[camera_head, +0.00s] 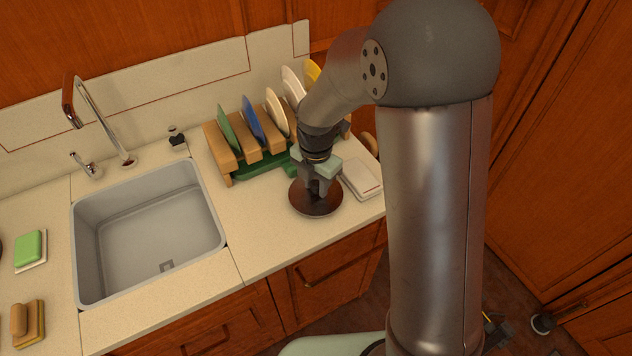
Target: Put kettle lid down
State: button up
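The kettle lid (316,201) is a round dark brown disc at the right part of the counter, in front of the dish rack. My gripper (317,187) points down over the middle of the lid, with its fingers at the lid's centre. The fingertips and any knob between them are too small and dark to make out, so I cannot tell whether they are closed on it. The lid looks level and at or just above the counter top; I cannot tell if it touches. No kettle is seen.
A wooden dish rack (229,160) with several coloured plates stands behind the lid. A white flat item (360,180) lies right of it. The sink (150,229) is at left, with a faucet (100,125). Bare counter (262,235) lies between sink and lid.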

aim_at(316, 183)
jog(key=shift+o, duration=1.2)
jog(key=shift+r, duration=0.1)
jog(key=shift+r+p, duration=0.3)
jog(key=shift+p, duration=0.05)
notch_tip(316, 183, up, 12)
jog(key=b, duration=0.2)
jog(key=s+d+f+m, duration=0.1)
jog(key=s+d+m, duration=0.4)
jog(key=s+m, duration=0.5)
jog(key=s+d+f+m, duration=0.1)
jog(key=s+d+m, duration=0.5)
jog(key=m, duration=1.1)
jog(key=s, duration=0.4)
jog(key=shift+s+d+m+t+p, duration=0.15)
jog(key=shift+s+m+t+p, duration=0.15)
